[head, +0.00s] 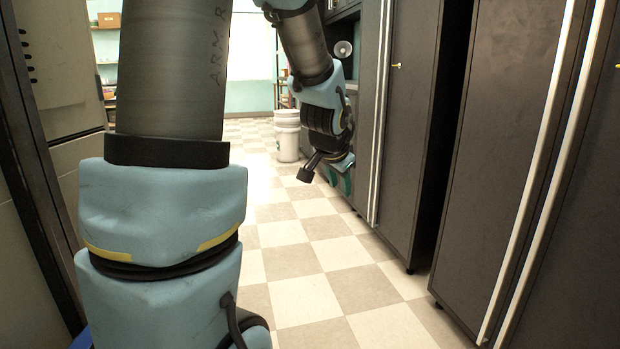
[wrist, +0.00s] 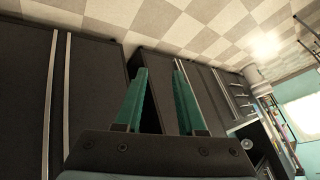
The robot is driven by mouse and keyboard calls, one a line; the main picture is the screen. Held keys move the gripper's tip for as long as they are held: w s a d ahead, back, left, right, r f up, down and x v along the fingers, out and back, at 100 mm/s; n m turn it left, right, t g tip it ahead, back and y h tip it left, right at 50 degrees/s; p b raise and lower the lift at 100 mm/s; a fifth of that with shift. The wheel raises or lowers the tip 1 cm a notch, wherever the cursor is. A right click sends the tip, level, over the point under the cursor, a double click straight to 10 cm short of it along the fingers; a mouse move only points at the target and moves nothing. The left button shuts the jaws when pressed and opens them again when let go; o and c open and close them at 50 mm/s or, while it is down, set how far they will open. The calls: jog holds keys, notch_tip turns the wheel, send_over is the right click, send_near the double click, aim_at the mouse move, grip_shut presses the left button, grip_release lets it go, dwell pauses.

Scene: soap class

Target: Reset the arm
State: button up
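My gripper (wrist: 160,92) shows in the wrist view with its two green fingers apart and nothing between them. In the head view my gripper (head: 340,172) hangs at the end of my bent arm, in front of the dark cabinets. Its fingers are partly hidden there by the wrist. My upper arm fills the left middle of the head view. No object is held.
Tall dark cabinets (head: 420,120) with long silver handles line the right side. White buckets (head: 287,137) stand farther back. A grey cabinet (head: 70,75) is at the left. The checkered floor (head: 315,260) between them is clear.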

jog(key=s+a+f+n+g+y, duration=0.1)
jog(key=s+a+f+n+g, duration=0.25)
jog(key=s+a, duration=0.4)
jog(key=s+a+f+n+g+y, duration=0.1)
jog(key=s+a+f+n+g, duration=0.1)
jog(key=s+a+f+n, duration=0.5)
notch_tip(320, 180, up, 28)
jog(key=s+d+m+p, duration=0.1)
jog(key=p, duration=2.4)
jog(key=shift+s+m+p, duration=0.3)
jog(key=shift+m+p, duration=0.05)
jog(key=shift+p, duration=0.05)
